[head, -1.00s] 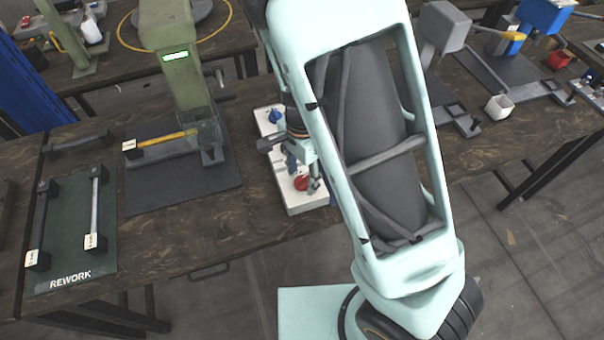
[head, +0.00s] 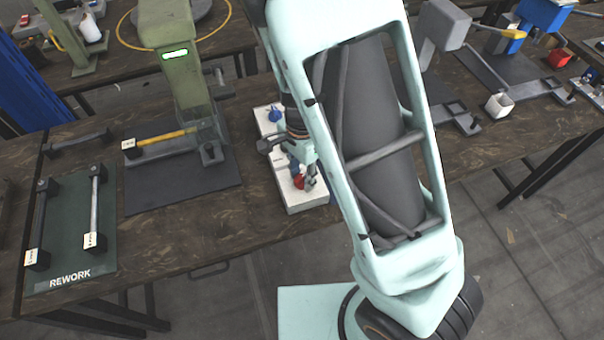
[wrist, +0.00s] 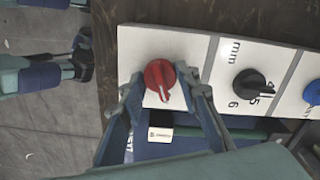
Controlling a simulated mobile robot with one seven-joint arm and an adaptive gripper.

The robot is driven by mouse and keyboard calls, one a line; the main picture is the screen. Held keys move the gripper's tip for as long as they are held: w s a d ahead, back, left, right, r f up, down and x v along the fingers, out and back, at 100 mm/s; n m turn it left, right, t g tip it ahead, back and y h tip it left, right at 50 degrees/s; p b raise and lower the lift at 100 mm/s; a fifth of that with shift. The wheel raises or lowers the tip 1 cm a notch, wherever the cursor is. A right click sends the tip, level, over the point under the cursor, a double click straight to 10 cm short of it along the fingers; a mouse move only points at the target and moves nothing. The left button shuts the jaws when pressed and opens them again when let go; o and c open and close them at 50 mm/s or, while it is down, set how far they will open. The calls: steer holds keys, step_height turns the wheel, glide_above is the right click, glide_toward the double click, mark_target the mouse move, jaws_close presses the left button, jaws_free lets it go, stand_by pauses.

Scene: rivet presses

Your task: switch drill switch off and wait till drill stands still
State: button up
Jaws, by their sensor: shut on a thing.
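A white control box (head: 308,203) stands on the bench, with a red knob (head: 298,184) near its front end and a blue knob (head: 275,114) at its far end. In the wrist view the red knob (wrist: 158,76) has a pale pointer line toward the bottom of the picture. A black dial (wrist: 249,84) with numbers and "mm" sits beside it, then the blue knob (wrist: 313,92). My gripper (wrist: 164,90) has its two fingers on either side of the red knob and is shut on it. My arm hides part of the box in the head view. I cannot make out a turning drill.
A green press (head: 184,85) with a lit green bar stands left of the box, with a yellow-handled part (head: 160,138) on its dark mat. A REWORK mat (head: 70,255) with two bars lies at the left. More presses stand at the right.

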mark_target(302, 176)
steer(key=n+b, duration=0.1)
steer(key=n, duration=0.2)
steer(key=shift+n, duration=0.4)
steer(key=n+b, duration=0.1)
steer(key=n, duration=0.2)
steer(key=shift+n, duration=0.3)
steer(key=n+b, duration=0.2)
steer(key=n, duration=0.4)
steer(key=shift+n, duration=0.3)
steer(key=o, duration=1.2)
steer(key=shift+c, duration=0.2)
step_height(302, 176, up, 12)
